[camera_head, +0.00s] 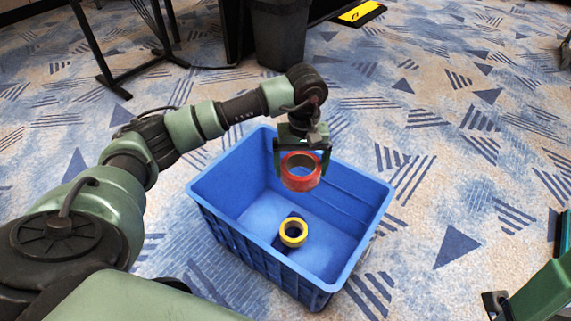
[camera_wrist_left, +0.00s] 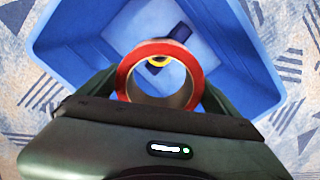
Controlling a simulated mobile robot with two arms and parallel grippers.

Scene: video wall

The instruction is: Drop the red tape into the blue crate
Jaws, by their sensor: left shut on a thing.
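The red tape (camera_head: 301,184) is a red ring held in my left gripper (camera_head: 301,160), which points down over the blue crate (camera_head: 262,262). The gripper is shut on the tape, with a finger on each side of it. In the left wrist view the red tape (camera_wrist_left: 128,66) sits between the fingers, with the crate (camera_wrist_left: 70,42) below and around it. The tape hangs above the crate floor, inside the outline of the rim. A yellow roll of tape (camera_head: 293,232) lies on the crate floor. My right gripper is not clearly in view.
The crate stands on blue and beige patterned carpet (camera_head: 440,190). A dark bin (camera_head: 280,35) stands behind it, with a black metal stand (camera_head: 108,75) at the back left. A yellow and black item (camera_head: 358,13) lies at the back.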

